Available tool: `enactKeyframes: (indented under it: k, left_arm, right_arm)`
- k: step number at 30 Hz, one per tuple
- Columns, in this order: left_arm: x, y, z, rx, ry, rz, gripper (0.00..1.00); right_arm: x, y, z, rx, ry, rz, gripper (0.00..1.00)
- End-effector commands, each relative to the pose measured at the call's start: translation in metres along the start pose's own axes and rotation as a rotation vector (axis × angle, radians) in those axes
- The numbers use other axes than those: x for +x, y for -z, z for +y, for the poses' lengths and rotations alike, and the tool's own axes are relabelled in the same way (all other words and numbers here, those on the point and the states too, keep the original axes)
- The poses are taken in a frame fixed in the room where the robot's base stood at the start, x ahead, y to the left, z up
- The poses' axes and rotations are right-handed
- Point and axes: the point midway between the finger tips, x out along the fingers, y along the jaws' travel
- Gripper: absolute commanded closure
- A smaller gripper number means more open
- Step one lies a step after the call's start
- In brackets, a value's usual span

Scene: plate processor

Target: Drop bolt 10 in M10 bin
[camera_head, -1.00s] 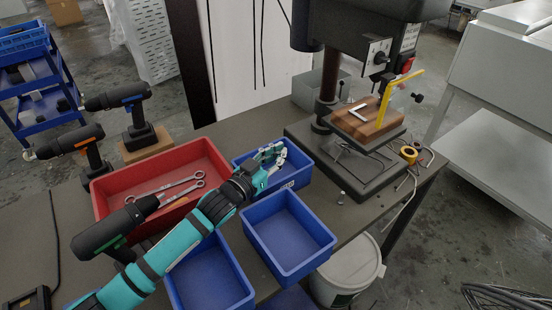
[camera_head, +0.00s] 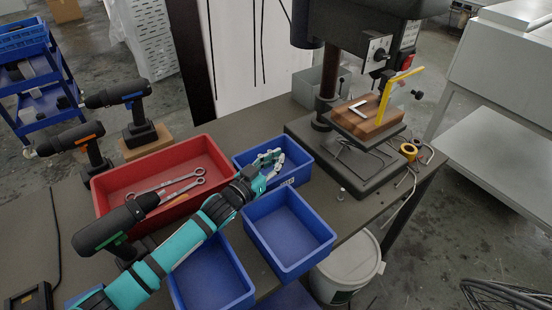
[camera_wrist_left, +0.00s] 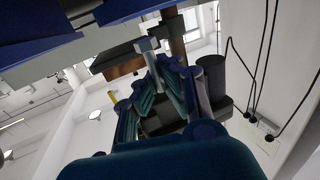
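My left gripper (camera_head: 272,162) is over the rear blue bin (camera_head: 298,172), which carries a white label on its front wall that is too small to read surely. In the left wrist view the fingers (camera_wrist_left: 165,65) are close together, with a small pale metal piece (camera_wrist_left: 148,45), apparently the bolt, at their tips. In the head view the bolt cannot be made out between the fingers. The gripper and wrist hide part of that bin's inside. My right gripper is not in view.
Two more blue bins, one in front (camera_head: 288,268) and one at lower left (camera_head: 240,300), look empty. A red bin (camera_head: 108,190) holds wrenches. Cordless drills (camera_head: 95,232) stand at left. A drill press (camera_head: 372,175) with a wooden block stands at right. A small metal part (camera_head: 340,194) lies on the table.

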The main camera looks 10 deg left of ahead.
Motion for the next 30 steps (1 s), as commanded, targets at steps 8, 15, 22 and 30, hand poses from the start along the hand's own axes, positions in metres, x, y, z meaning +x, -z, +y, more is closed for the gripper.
enactKeyframes:
  k: [8,15,22,30]
  left_arm:
    - [0.0,-0.005,0.0,0.0,0.0,0.0,0.98]
    - [0.0,-0.004,0.0,0.0,0.0,0.0,0.71]
    - [0.0,-0.003,0.0,0.0,0.0,0.0,0.71]
    - [-0.025,0.004,0.0,0.0,0.001,-0.004,0.71]
  right_arm:
    - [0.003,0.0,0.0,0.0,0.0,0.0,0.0]
    - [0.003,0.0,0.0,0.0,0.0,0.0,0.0]
    - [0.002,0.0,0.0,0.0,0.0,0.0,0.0]
    - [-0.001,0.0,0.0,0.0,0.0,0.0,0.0]
